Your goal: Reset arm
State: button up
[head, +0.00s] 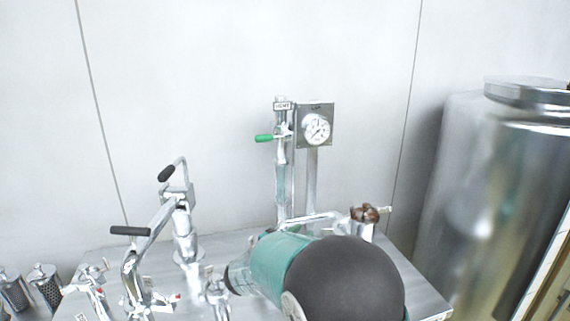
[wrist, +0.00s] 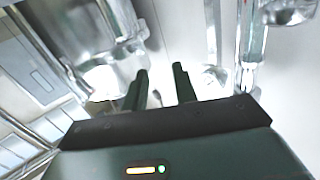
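In the wrist view my gripper (wrist: 161,78) shows its two dark fingers standing apart with nothing between them. It is open and empty. Beyond the fingers are shiny metal fittings and a pale surface. In the head view my own arm, teal with a large dark rounded joint, reaches over the metal bench top (head: 235,242) from the lower right. My fingertips cannot be made out in that view.
A pressure gauge (head: 316,129) and a valve with a green handle (head: 264,138) stand behind my arm. Chrome taps with black handles (head: 130,231) stand to the left. A large steel tank (head: 480,200) stands on the right. The wall above is bare.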

notch_tip(320, 180, up, 9)
jog(key=n+t+y, duration=0.2)
jog(key=n+y, duration=0.2)
jog(key=y, duration=0.4)
jog(key=s+r+n+g+y, duration=0.25)
jog(key=s+y, duration=0.25)
jog(key=s, duration=0.3)
jog(key=s+d+f+g, duration=0.2)
jog(key=s+d, duration=0.1)
jog(key=s, duration=0.6)
jog(key=s+d+f+n+g+h, duration=0.1)
jog(key=s+d+f+g, duration=0.1)
jog(key=s, duration=0.7)
jog(key=s+d+f+n+g, duration=0.1)
jog(key=s+d+f+g, duration=0.2)
jog(key=s+d, duration=0.3)
jog(key=s, duration=0.2)
jog(key=shift+s+h, duration=0.4)
